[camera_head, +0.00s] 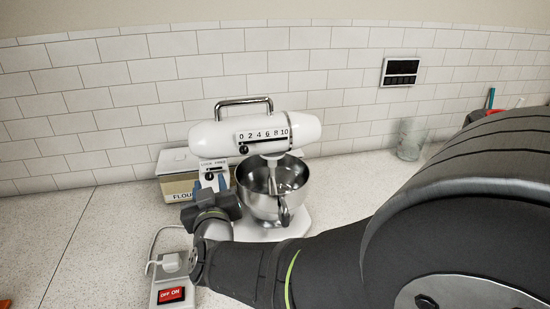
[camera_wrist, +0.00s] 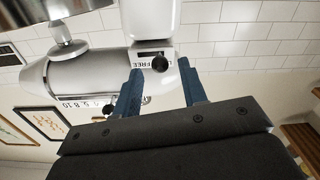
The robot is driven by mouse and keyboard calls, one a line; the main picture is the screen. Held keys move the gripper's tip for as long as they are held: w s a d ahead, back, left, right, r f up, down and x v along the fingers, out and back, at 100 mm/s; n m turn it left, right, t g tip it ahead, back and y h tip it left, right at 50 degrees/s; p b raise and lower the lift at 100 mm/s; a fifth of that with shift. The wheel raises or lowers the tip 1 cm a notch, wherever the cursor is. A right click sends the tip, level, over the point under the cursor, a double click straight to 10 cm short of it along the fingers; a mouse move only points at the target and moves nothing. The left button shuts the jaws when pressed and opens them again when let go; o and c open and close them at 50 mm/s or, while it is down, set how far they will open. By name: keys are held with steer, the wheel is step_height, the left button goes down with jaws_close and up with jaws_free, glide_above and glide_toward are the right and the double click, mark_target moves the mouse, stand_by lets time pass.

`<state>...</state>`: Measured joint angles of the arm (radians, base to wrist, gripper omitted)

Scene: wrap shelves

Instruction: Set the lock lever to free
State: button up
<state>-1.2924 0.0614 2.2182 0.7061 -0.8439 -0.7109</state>
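The white stand mixer (camera_head: 226,133) stands on the counter. Its LOCK FREE label (camera_head: 213,163) is on the neck, with the small black lock lever knob (camera_head: 209,177) below it, nearer the LOCK side. In the wrist view the black lock lever knob (camera_wrist: 160,63) sits beside the word FREE, and the word LOCK is not readable. My gripper (camera_head: 211,183) is at the mixer's neck. Its two blue fingers are spread apart in the wrist view (camera_wrist: 161,86), with the knob seen beyond and between their tips. Nothing is held, and no contact is visible.
The steel bowl (camera_head: 262,205) sits under the mixer head, right of my gripper. A flour box (camera_head: 178,187) stands behind at left. A power switch (camera_head: 171,295) is at the front, and a glass (camera_head: 410,140) at right.

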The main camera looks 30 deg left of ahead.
steer(key=shift+x, duration=1.4)
jaws_close()
steer(key=shift+w+d, duration=1.05)
jaws_free()
steer(key=shift+d, duration=0.1)
